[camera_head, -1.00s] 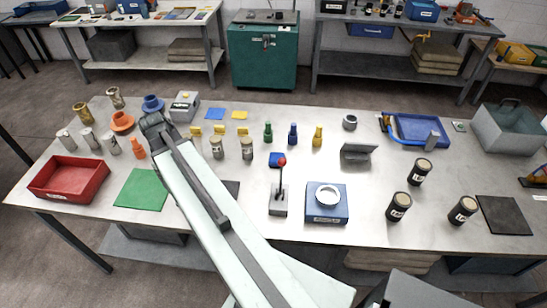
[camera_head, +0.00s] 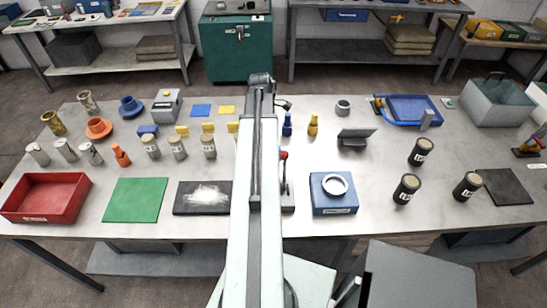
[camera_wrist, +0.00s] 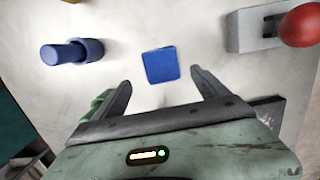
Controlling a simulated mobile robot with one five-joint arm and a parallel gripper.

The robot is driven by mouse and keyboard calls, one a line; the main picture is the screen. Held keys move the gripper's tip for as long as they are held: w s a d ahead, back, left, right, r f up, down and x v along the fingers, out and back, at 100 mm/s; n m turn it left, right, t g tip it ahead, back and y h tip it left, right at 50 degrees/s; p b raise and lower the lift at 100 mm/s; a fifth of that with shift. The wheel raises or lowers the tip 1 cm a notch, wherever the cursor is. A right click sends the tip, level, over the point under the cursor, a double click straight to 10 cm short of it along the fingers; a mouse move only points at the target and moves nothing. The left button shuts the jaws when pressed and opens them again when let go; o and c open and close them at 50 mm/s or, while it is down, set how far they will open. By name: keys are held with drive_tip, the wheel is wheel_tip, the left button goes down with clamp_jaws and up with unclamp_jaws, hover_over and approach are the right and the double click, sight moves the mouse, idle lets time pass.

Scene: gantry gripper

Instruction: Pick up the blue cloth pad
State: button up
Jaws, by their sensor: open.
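A small flat blue pad (camera_wrist: 161,65) lies on the metal table in the wrist view, between and slightly beyond the tips of my gripper (camera_wrist: 160,77). My gripper's two fingers are spread apart with nothing held. The pad looks square and slightly turned. In the head view my arm covers the spot beside the red-knobbed lever, so this pad is hidden there. A flat blue square (camera_head: 201,111) also lies further back on the table, left of my arm.
The lever with a red knob (camera_wrist: 298,26) stands right of the pad, and a blue bottle (camera_wrist: 72,52) stands to its left. A blue box with a white ring (camera_head: 333,195) and black jars (camera_head: 407,188) are right of my arm. A green mat (camera_head: 136,199) lies left.

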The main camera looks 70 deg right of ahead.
drive_tip(key=shift+f, duration=0.2)
drive_tip(key=f+b, duration=0.2)
drive_tip(key=s+f+b, duration=0.1)
drive_tip(key=f+b, duration=0.2)
drive_tip(key=shift+s+f, duration=0.1)
drive_tip(key=shift+f, duration=0.05)
drive_tip(key=shift+r, duration=0.2)
drive_tip(key=shift+c, duration=0.4)
drive_tip(key=c, duration=1.4)
drive_tip(key=shift+r, duration=0.1)
wheel_tip(320, 180, up, 10)
drive_tip(key=p, duration=1)
